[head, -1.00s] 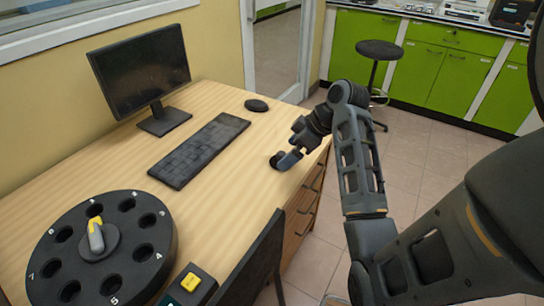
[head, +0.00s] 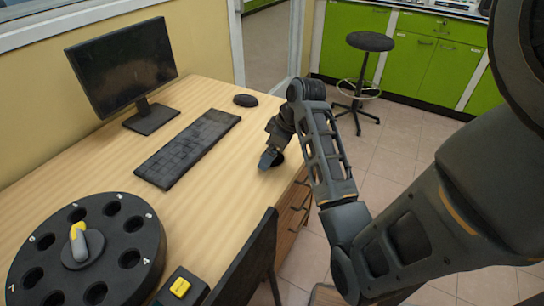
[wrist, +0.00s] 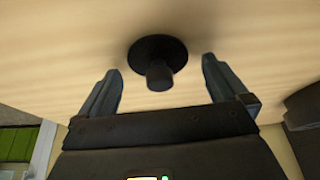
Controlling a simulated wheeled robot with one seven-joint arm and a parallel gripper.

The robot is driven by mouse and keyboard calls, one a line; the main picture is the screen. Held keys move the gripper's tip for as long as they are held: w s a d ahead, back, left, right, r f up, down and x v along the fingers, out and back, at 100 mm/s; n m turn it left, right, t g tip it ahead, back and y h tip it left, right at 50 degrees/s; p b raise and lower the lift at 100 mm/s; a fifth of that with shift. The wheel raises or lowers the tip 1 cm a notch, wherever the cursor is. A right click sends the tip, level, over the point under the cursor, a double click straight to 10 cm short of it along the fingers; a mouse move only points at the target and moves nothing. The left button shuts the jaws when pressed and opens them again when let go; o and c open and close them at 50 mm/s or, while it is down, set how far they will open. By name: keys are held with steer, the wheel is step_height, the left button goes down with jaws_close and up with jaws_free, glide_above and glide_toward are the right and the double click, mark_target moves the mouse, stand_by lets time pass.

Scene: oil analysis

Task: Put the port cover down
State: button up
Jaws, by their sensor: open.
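The port cover is a black disc with a short knob (wrist: 157,52). In the wrist view it lies on the light wooden desk, with the knob facing my gripper (wrist: 160,72). The two fingers are apart, one on each side of the knob, and neither visibly touches it. In the head view my gripper (head: 268,158) is low at the desk's right edge. The dark port cover (head: 279,158) is partly hidden there beside the fingers.
A black round carousel (head: 118,228) with numbered holes and a yellow-grey handle stands at the near left. A keyboard (head: 188,148), monitor (head: 125,65) and mouse (head: 246,100) are on the desk (head: 225,190). A yellow button box (head: 180,289) is in front. A stool (head: 370,42) stands beyond.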

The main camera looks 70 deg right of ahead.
steer(key=shift+f, duration=0.1)
steer(key=shift+c, duration=0.2)
steer(key=c, duration=1.2)
